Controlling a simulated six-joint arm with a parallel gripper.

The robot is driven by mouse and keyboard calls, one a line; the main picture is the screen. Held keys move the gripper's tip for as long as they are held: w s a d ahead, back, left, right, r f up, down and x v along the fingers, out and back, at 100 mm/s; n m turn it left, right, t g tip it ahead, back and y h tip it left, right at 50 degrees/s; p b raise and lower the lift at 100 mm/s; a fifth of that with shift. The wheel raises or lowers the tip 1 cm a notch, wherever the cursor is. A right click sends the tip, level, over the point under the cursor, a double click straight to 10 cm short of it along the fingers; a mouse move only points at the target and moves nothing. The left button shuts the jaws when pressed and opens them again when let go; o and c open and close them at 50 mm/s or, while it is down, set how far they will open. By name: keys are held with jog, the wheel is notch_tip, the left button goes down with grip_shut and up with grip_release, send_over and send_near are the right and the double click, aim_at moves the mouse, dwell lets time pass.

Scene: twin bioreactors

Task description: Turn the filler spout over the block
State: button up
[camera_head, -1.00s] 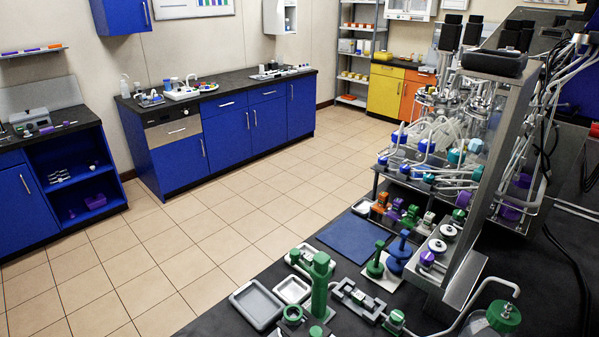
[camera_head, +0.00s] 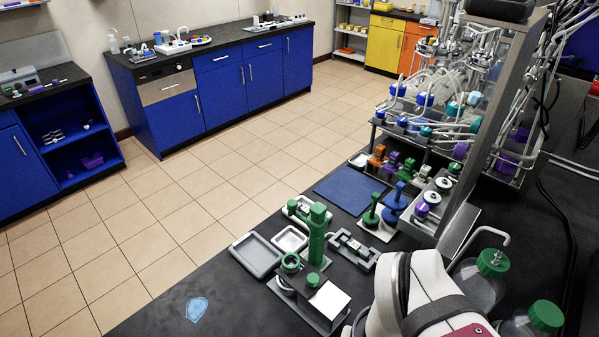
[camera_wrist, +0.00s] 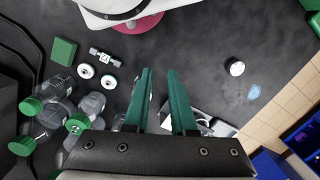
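A tall green post (camera_head: 317,238) stands upright on a dark base plate at the front of the bench, likely the filler. I cannot make out its spout clearly. A pale, shiny block (camera_head: 328,302) sits in front of it, beside a low green knob (camera_head: 313,280) and a green ring (camera_head: 291,262). A silvery part of this station (camera_wrist: 208,112) shows in the wrist view, partly hidden by my fingers. My gripper (camera_wrist: 160,72) has two teal fingers standing apart with nothing held between them. In the head view my white arm covers the bench right of the block, and the fingers are hidden.
A grey tray (camera_head: 257,255) and a white tray (camera_head: 290,239) lie left of the post. A grey clamp-like fixture (camera_head: 354,250) lies right of it. Green-capped bottles (camera_head: 493,262) stand beyond my arm. Bare black bench lies front left, around a blue sticker (camera_head: 197,309).

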jog(key=o, duration=0.5)
jog(key=w+d+n+h, duration=0.1)
jog(key=w+n+h, duration=0.1)
jog(key=w+n, duration=0.1)
jog(key=w+d+n+g+h, duration=0.1)
jog(key=w+n+h, duration=0.1)
jog(key=w, duration=0.1)
jog(key=w+d+n+h, duration=0.1)
jog(key=w+n+h, duration=0.1)
jog(key=w+n, duration=0.1)
jog(key=shift+d+r+n+g, duration=0.15)
jog(key=shift+d+n+g, duration=0.15)
jog(key=shift+c, duration=0.2)
jog(key=shift+o, duration=0.3)
jog(key=w+a+n+t+h, duration=0.1)
jog(key=w+n+h, duration=0.3)
jog(key=w, duration=0.3)
jog(key=shift+w+f+n, duration=0.2)
jog(key=shift+f+n, duration=0.15)
jog(key=shift+n, duration=0.25)
jog(key=n+t+h, duration=0.4)
jog(key=n+t, duration=1)
jog(key=n, duration=0.3)
send_near(289, 207)
jog(key=x, duration=1.1)
jog(key=shift+w, duration=0.15)
jog(key=shift+c, duration=0.2)
grip_shut()
